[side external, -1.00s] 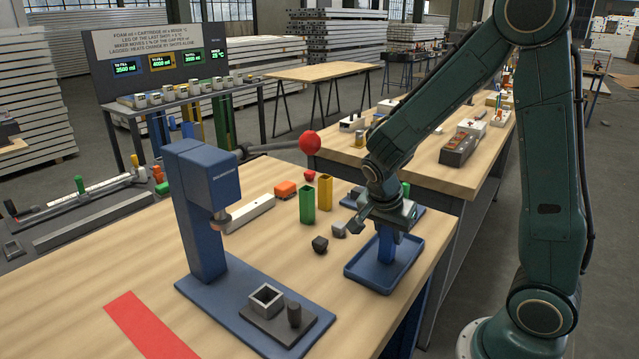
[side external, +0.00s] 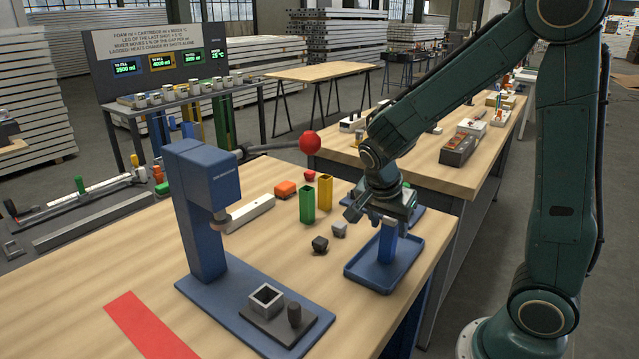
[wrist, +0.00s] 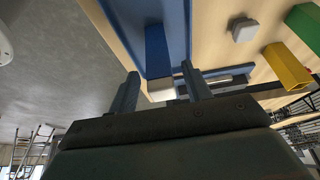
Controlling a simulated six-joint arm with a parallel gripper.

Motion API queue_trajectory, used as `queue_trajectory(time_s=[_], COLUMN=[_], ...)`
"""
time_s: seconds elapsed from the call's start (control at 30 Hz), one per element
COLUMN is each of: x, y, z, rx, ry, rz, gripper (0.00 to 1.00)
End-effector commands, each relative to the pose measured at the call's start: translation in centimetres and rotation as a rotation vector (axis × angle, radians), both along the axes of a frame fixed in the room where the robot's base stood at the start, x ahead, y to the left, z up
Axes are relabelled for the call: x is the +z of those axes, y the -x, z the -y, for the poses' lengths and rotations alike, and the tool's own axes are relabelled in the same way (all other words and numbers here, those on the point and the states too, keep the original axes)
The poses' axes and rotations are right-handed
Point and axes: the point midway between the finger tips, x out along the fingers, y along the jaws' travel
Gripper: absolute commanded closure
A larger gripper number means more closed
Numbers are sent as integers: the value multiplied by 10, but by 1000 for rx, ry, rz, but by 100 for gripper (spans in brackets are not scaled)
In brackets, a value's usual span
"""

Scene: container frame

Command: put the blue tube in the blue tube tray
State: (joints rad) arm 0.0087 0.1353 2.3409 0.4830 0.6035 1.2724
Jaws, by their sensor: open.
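The blue tube (side external: 387,246) stands upright in the blue tube tray (side external: 357,274), a shallow rimmed tray at the table's right edge. My gripper (side external: 379,214) is open just above the tube's top, not shut on it. In the wrist view, the blue tube (wrist: 157,45) with its pale top end lies between the directions of my two spread fingers (wrist: 160,70). The tray (wrist: 116,12) shows behind it. The side view does not show clearly how far the fingertips are from the tube.
A green tube (side external: 307,206) and a yellow tube (side external: 325,193) stand left of the tray. A dark cube (side external: 320,244) and a grey cube (side external: 339,230) lie nearer it. A blue press stand (side external: 195,215) is at left.

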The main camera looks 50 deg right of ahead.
Motion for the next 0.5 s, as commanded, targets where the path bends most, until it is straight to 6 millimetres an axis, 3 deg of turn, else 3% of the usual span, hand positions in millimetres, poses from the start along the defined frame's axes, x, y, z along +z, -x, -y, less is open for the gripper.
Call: queue_trajectory(time_s=[0.3,0.5], x=[50,71], y=[-1,-1], z=[-21,-30], rx=[3,2], ry=[0,1], rz=[6,1], gripper=[51,51])
